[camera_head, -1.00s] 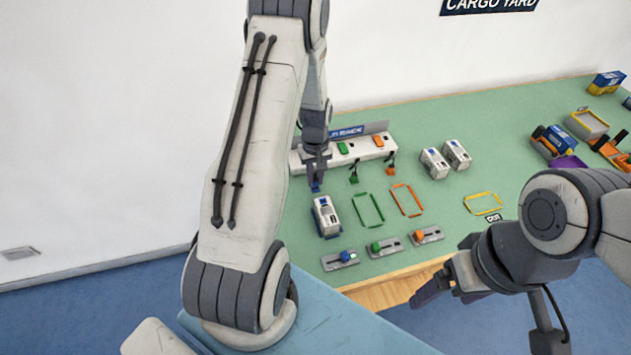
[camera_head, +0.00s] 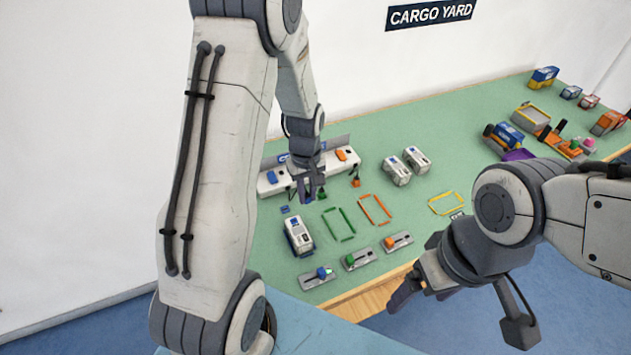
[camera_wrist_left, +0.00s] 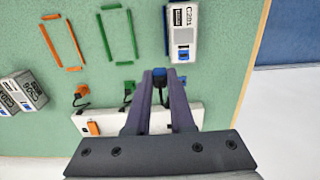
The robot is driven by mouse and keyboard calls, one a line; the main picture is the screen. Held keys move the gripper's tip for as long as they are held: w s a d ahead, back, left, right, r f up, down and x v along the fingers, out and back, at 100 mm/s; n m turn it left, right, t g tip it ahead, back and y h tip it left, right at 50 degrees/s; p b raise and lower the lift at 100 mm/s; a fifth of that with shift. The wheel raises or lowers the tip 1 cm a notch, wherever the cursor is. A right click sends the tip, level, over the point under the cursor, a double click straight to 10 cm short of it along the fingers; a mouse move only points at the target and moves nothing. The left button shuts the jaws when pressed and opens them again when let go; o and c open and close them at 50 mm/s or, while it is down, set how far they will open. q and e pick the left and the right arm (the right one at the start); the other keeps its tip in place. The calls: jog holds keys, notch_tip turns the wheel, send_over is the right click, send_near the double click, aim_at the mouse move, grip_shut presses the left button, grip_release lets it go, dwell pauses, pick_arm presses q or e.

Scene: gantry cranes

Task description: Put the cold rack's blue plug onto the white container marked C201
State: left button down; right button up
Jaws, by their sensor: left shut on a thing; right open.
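My left gripper (camera_head: 311,197) is shut on the blue plug, which shows between its fingertips in the left wrist view (camera_wrist_left: 159,75). In the head view the plug cannot be made out behind the fingers. The white container marked C201 (camera_wrist_left: 183,35) lies on the green table just beyond the plug in the left wrist view. In the head view this container (camera_head: 298,236) is below and slightly left of the gripper. The plug appears apart from the container. The white cold rack (camera_head: 270,184) stands behind the gripper. My right gripper (camera_head: 402,295) is open and empty off the table's front edge.
Green plug (camera_wrist_left: 129,88) and orange plug (camera_wrist_left: 81,90) stand near the rack. Green outline (camera_head: 339,224) and orange outline (camera_head: 375,210) lie beside the container. Switch plates (camera_head: 318,276) line the front. Two other white containers (camera_head: 397,170) stand further right.

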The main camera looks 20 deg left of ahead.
aim_at(294, 221)
pick_arm(q)
jog(key=s+a+p, duration=0.2)
jog(key=s, duration=0.1)
jog(key=shift+a, duration=0.2)
jog(key=shift+s+a+f, duration=0.1)
notch_tip(294, 221, down, 4)
jog(key=b, duration=0.3)
jog(key=shift+f+b, duration=0.6)
pick_arm(e)
jog(key=shift+f, duration=0.4)
jog(key=shift+r, duration=0.2)
pick_arm(q)
jog(key=shift+f, duration=0.3)
pick_arm(e)
jog(key=shift+f, duration=0.1)
dwell(0.7)
